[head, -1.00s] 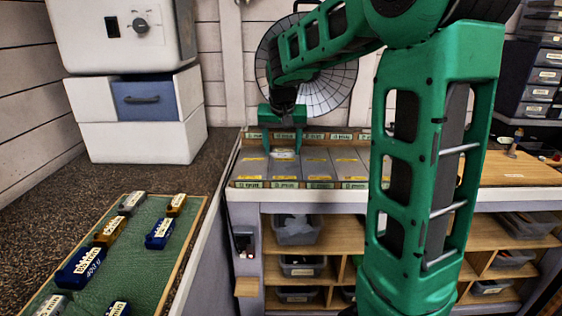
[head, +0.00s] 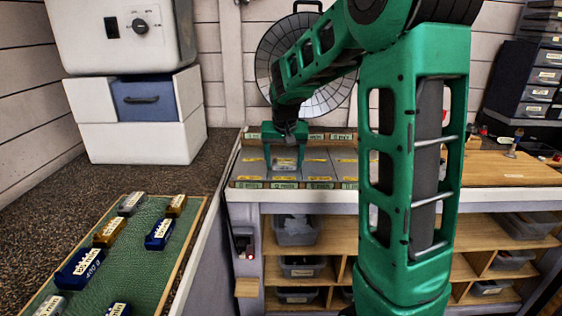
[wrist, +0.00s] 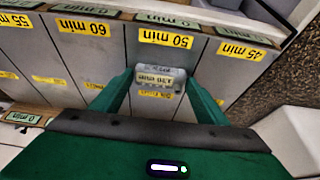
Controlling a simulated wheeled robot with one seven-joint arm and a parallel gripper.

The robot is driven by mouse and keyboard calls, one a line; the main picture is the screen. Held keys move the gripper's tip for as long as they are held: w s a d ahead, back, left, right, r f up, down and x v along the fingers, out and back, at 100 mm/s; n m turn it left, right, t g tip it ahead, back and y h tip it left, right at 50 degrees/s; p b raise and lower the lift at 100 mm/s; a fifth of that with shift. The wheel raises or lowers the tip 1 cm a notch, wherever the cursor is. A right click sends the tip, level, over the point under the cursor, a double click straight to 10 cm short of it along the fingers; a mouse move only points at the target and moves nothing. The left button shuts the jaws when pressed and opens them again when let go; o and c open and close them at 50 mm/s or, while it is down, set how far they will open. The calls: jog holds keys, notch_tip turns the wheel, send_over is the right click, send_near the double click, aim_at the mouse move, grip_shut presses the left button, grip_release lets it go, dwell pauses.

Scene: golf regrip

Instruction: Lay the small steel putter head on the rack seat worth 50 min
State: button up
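The small steel putter head (wrist: 160,78) is a grey block with a pale printed label. In the wrist view it sits between the fingertips of my gripper (wrist: 160,85), which touch or nearly touch both its ends. The gripper looks shut on it. The head lies over the grey rack seat below the yellow "50 min" label (wrist: 166,38). I cannot tell whether it rests on the seat or hangs just above it. In the head view my gripper (head: 284,160) points down over the left part of the rack (head: 318,168), and the putter head is hard to make out.
The "60 min" seat label (wrist: 83,27) and "45 min" label (wrist: 241,50) flank this seat, with thin dividers between. A green mat (head: 135,255) at left holds several blue, gold and grey heads. A wall stands behind the rack.

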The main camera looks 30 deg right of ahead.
jog(key=shift+o, duration=0.9)
jog(key=shift+r, duration=0.2)
jog(key=v, duration=1.1)
jog(key=s+a+f+g+y, duration=0.1)
jog(key=s+f, duration=0.3)
jog(key=s, duration=0.7)
jog(key=s+a+f+g+y, duration=0.1)
jog(key=s+f, duration=0.3)
jog(key=s, duration=0.7)
jog(key=s+a+f+g, duration=0.1)
jog(key=s+f, duration=0.3)
jog(key=s, duration=0.6)
jog(key=shift+s+f+g+y, duration=0.4)
